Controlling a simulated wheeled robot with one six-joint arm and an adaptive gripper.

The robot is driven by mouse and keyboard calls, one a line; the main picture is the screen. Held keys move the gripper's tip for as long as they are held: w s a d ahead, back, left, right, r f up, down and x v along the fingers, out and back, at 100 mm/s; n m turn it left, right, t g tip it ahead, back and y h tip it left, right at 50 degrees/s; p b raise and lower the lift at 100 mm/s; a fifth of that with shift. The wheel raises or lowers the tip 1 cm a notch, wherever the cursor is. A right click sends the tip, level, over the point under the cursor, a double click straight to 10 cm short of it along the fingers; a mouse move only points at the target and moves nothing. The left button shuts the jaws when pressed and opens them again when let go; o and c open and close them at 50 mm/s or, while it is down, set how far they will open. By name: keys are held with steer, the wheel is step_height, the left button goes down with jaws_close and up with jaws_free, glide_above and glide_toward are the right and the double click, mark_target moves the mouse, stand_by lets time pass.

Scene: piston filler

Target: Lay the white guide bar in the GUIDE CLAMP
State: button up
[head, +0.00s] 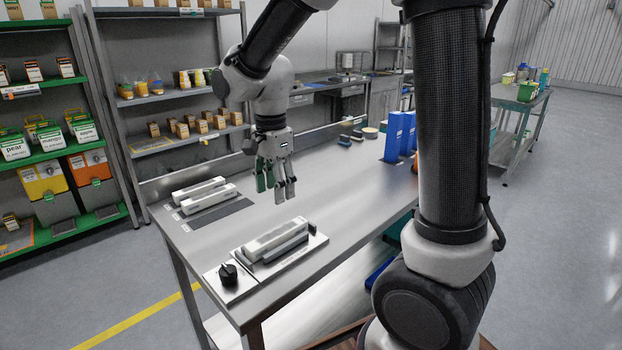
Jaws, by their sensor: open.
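The guide clamp is a pale metal plate (318,240) with dark grey jaws (286,249) near the front of the steel table. A white bar (277,235) lies lengthwise at the clamp, along the dark jaws; I cannot tell whether it is fully down between them. Two more white bars, a rear one (199,187) and a front one (209,198), lie side by side near a dark mat (232,207) at the table's left. My gripper (276,190) points down, open and empty, above the table behind the clamp and right of the two bars.
A black knob (228,272) stands on a plate left of the clamp. Blue upright holders (393,137) and small items (345,141) stand toward the table's far end. Shelves with boxes (90,180) are at the left. The middle of the steel table (335,185) is clear.

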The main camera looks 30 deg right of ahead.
steer(key=s+d+r+n+t, duration=0.2)
steer(key=s+d+r+n, duration=0.2)
steer(key=s+d+n, duration=0.3)
steer(key=s+d+r+n+t, duration=0.2)
steer(key=s+d+r+n, duration=0.3)
steer(key=s, duration=0.7)
steer(key=d+n, duration=0.2)
steer(key=d, duration=0.1)
steer(key=shift+o, duration=0.4)
stand_by(0.7)
